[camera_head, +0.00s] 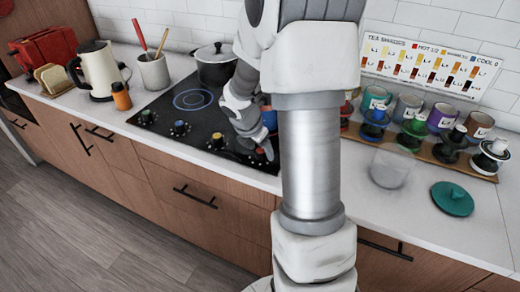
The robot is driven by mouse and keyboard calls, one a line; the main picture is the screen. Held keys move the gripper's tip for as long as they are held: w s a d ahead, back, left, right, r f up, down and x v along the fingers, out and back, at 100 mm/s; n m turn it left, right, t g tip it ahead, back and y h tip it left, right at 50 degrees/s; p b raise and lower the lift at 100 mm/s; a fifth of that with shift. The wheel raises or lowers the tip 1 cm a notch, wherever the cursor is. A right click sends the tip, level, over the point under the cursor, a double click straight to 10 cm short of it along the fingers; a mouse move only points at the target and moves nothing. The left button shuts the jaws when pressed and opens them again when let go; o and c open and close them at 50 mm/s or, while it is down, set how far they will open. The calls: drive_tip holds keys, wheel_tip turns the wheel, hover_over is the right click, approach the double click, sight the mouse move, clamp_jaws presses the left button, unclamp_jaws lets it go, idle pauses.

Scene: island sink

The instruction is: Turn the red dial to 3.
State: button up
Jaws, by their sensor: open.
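The black cooktop (166,107) has a row of dials along its front edge. My arm covers the cooktop's right end.
A lidded pot (215,68) stands at the back. Right of my arm are several mugs, a glass (389,169) and a teal lid (452,198). An orange bottle (121,97) stands left.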

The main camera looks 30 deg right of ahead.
clamp_jaws()
drive_tip(key=shift+m, duration=0.3)
drive_tip(key=m+g, duration=0.1)
drive_tip(key=m, duration=0.1)
drive_tip(key=m+g+p, duration=0.1)
drive_tip(key=m, duration=0.2)
drive_tip(key=shift+w+r, duration=0.15)
drive_tip(key=shift+w, duration=0.05)
drive_tip(key=m+g+p, duration=0.1)
drive_tip(key=m, duration=0.2)
drive_tip(key=m+g+p, duration=0.1)
drive_tip(key=m, duration=0.2)
drive_tip(key=shift+w+m+g+y+p, duration=0.15)
drive_tip(key=shift+m+g+y+p, duration=0.15)
drive_tip(key=shift+m+p, duration=0.1)
drive_tip(key=m+y, duration=0.1)
drive_tip(key=m, duration=0.1)
drive_tip(key=m+g+p, duration=0.1)
drive_tip(key=m, duration=0.2)
drive_tip(key=shift+w+d+y, duration=0.1)
drive_tip(key=shift+d+y, duration=0.05)
drive_tip(key=shift+y, duration=0.25)
drive_tip(key=m+y, duration=0.1)
drive_tip(key=m, duration=0.2)
drive_tip(key=m+y+p, duration=0.1)
drive_tip(key=m, duration=0.2)
drive_tip(key=shift+d+g, duration=0.15)
drive_tip(key=shift+g, duration=0.25)
drive_tip(key=shift+m, duration=0.3)
